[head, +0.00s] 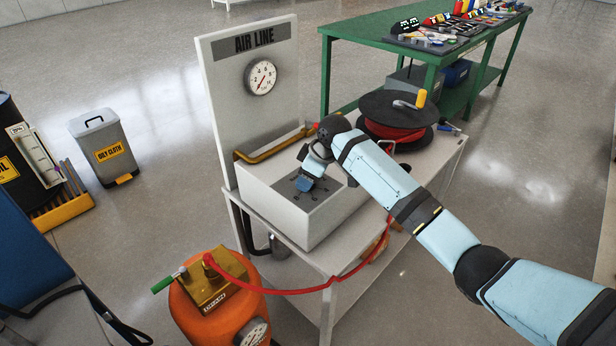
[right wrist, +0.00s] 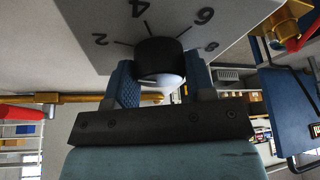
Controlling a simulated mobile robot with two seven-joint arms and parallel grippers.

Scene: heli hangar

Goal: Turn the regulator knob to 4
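The regulator knob (right wrist: 158,60) is a dark round knob on the pale face of the air line box (head: 270,200). The numbers 2, 4, 6 and 8 show around it in the right wrist view. Its pointer mark is not clear to me. My right gripper (head: 306,184) reaches down to the top of the box. In the right wrist view its blue fingers (right wrist: 160,88) lie against both sides of the knob, with no clear gap. In the head view the gripper hides the knob. The round gauge (head: 261,77) is on the upright AIR LINE panel (head: 226,100). My left gripper is out of view.
A yellow pipe (head: 268,149) runs along the panel's foot. A black reel with red hose (head: 392,118) stands behind my right forearm. A red hose (head: 318,288) hangs in front, joined to an orange tank (head: 222,308). A green workbench (head: 360,40) is at the back.

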